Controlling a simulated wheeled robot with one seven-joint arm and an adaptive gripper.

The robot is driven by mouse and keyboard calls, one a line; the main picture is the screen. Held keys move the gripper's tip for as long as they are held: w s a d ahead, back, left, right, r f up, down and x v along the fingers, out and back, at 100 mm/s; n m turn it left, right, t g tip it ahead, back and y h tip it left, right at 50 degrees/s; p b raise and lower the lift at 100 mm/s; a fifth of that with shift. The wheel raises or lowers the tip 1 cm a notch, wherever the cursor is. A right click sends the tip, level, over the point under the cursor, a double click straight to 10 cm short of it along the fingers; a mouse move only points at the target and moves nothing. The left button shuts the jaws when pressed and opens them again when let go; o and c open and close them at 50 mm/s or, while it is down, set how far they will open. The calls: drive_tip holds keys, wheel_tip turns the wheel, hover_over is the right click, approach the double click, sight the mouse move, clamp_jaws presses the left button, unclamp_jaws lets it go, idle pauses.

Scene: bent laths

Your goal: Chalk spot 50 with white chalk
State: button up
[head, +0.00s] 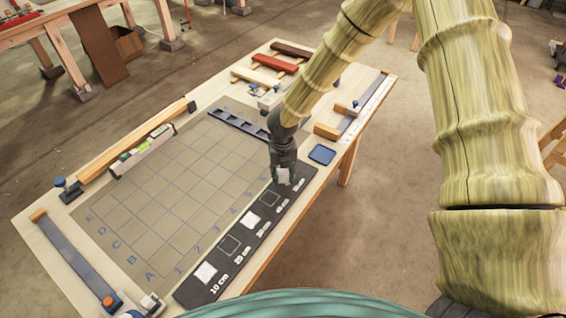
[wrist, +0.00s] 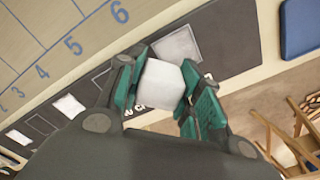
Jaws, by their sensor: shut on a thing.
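My gripper (head: 284,166) is over the far end of a dark strip (head: 190,290) marked in centimetres. In the wrist view my gripper (wrist: 163,82) has its green-padded fingers shut on a white chalk block (wrist: 160,86). Just beyond the block, the last square, spot 50 (wrist: 180,44), looks pale grey-white. I cannot tell whether the chalk touches the strip. The squares at 10 cm (head: 206,272) and 30 cm (head: 252,220) are white. The squares at 20 cm (head: 230,246) and 40 cm (head: 270,199) are dark with thin outlines.
A lettered and numbered grid mat (head: 165,205) covers the table's middle. A blue pad (head: 322,155) lies right of my gripper. A dark slotted tray (head: 238,126) lies behind. A long wood-ended lath (head: 75,260) lies at left, and red and brown bars (head: 275,63) lie at the back.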

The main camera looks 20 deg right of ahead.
sight(280, 171)
drive_tip(key=r+p, duration=0.2)
drive_tip(key=r, duration=0.1)
drive_tip(key=shift+w+a+r, duration=0.1)
drive_tip(key=shift+a+r, duration=0.1)
drive_tip(key=shift+a, duration=0.2)
drive_tip(key=shift+r+p, duration=1)
drive_tip(key=shift+r, duration=0.3)
drive_tip(key=shift+d+f+b, duration=0.1)
drive_tip(key=shift+f+b, duration=0.3)
drive_tip(key=shift+b, duration=1.05)
drive_tip(key=b, duration=0.3)
drive_tip(key=shift+d+r+b, duration=0.1)
drive_tip(key=shift+r+b, duration=0.05)
drive_tip(key=shift+b, duration=0.25)
